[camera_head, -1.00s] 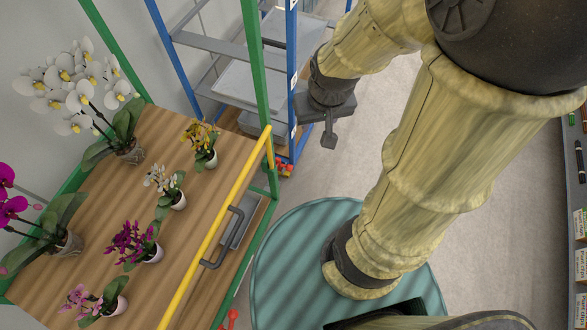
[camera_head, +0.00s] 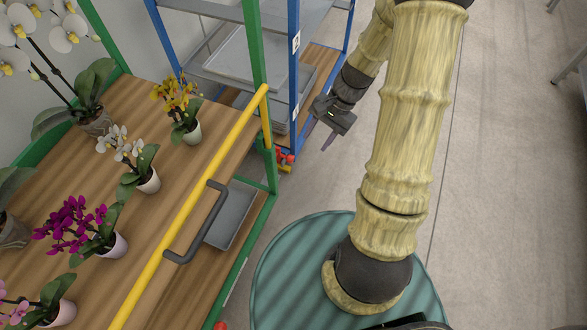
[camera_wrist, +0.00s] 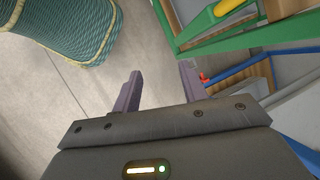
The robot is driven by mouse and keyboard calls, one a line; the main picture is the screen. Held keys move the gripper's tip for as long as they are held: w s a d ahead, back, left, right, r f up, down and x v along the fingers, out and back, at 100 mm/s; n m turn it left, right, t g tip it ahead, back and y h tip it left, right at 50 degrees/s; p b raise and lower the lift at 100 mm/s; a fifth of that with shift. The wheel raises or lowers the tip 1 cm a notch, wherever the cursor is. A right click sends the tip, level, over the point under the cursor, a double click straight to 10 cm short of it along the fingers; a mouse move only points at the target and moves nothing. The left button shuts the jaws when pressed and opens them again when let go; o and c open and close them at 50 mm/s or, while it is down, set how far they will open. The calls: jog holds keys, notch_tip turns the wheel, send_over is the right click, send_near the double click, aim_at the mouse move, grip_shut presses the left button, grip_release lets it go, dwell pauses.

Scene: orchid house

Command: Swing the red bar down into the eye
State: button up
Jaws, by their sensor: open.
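A small red part (camera_head: 285,158) shows low between the green post and the blue post, beside the trolley corner. It is partly hidden and too small for me to tell bar from eye. A red spot also shows in the wrist view (camera_wrist: 203,78), just right of my right fingertip. My gripper (camera_head: 328,138) is open and empty, to the right of the blue post and apart from the red part. In the wrist view its two fingers (camera_wrist: 161,75) stand apart with bare floor between them.
A green-framed trolley with a yellow rail (camera_head: 190,205) and a dark grey handle (camera_head: 205,232) carries several potted orchids at the left. A blue-framed rack (camera_head: 293,75) with grey trays stands behind. Clear floor (camera_head: 490,180) lies to the right.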

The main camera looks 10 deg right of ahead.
jog(key=w+d+f+m+t+y+b, duration=0.3)
jog(key=f+m+b, duration=0.3)
jog(key=f, duration=0.9)
jog(key=w+d+f+m+t+y+b, duration=0.3)
jog(key=w+d+f+m+t+b, duration=0.1)
jog(key=f+b, duration=0.8)
jog(key=w+d+f+m+t+y+b, duration=0.3)
jog(key=f+m+b, duration=0.5)
jog(key=f, duration=1.1)
jog(key=d+t+b, duration=0.1)
jog(key=t, duration=0.1)
jog(key=shift+w+d+t+b, duration=0.15)
jog(key=shift+d+t+b, duration=0.15)
jog(key=shift+d+b, duration=0.1)
jog(key=b+x, duration=0.7)
jog(key=x, duration=1)
jog(key=shift+w+a+r, duration=0.1)
jog(key=shift+w+a, duration=0.05)
